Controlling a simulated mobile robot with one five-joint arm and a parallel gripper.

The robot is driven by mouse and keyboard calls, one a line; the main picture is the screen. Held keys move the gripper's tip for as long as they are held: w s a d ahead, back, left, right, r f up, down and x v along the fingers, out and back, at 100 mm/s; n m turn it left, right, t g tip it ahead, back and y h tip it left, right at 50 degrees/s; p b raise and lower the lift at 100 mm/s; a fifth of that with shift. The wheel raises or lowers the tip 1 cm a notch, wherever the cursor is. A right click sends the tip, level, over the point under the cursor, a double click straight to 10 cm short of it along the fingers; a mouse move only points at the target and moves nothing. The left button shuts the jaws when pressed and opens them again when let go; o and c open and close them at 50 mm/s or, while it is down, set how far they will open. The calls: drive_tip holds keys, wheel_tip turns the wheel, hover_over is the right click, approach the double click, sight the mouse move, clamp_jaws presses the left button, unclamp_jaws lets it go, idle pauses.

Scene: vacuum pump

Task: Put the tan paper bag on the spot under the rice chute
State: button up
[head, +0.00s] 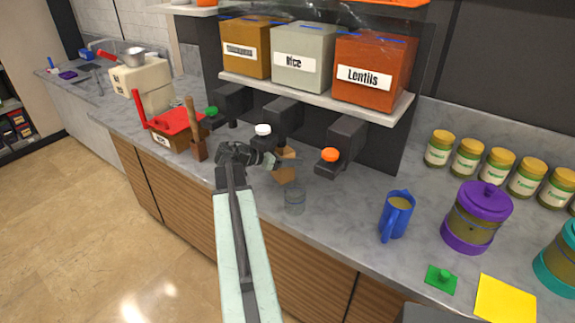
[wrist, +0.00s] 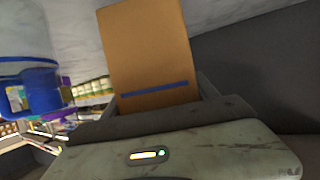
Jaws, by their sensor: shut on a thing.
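The tan paper bag (head: 286,175) is at the tip of my gripper (head: 278,160), over the counter in front of the rice chute (head: 285,113). In the wrist view the bag (wrist: 150,50) is large, with a dark blue stripe, and my gripper (wrist: 158,108) is shut on it. The rice chute is a black spout with a white knob (head: 263,130), below the grey bin labelled Rice (head: 303,58). My gripper hides part of the bag and the counter beneath the chute. I cannot tell whether the bag touches the counter.
The lentils chute's orange knob (head: 330,154) is close on the right, with a blue mug (head: 397,214) farther right. A wooden holder (head: 198,148) and red-topped box (head: 175,130) stand left.

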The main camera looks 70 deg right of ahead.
wheel_tip(320, 180, down, 4)
drive_tip(key=shift+w+a+r+b, duration=0.1)
drive_tip(key=shift+w+r+b, duration=0.1)
drive_tip(key=shift+b, duration=0.8)
drive_tip(key=shift+s+r, duration=0.1)
drive_tip(key=shift+r, duration=0.15)
drive_tip(key=shift+f, duration=0.25)
drive_tip(key=o, duration=1.3)
drive_tip(key=shift+r, duration=0.1)
drive_tip(key=shift+a+r+p, duration=0.15)
drive_tip(key=shift+r+p, duration=0.2)
drive_tip(key=shift+p, duration=0.1)
drive_tip(key=p+v, duration=0.4)
drive_tip(key=v, duration=0.7)
drive_tip(key=shift+w+a, duration=0.25)
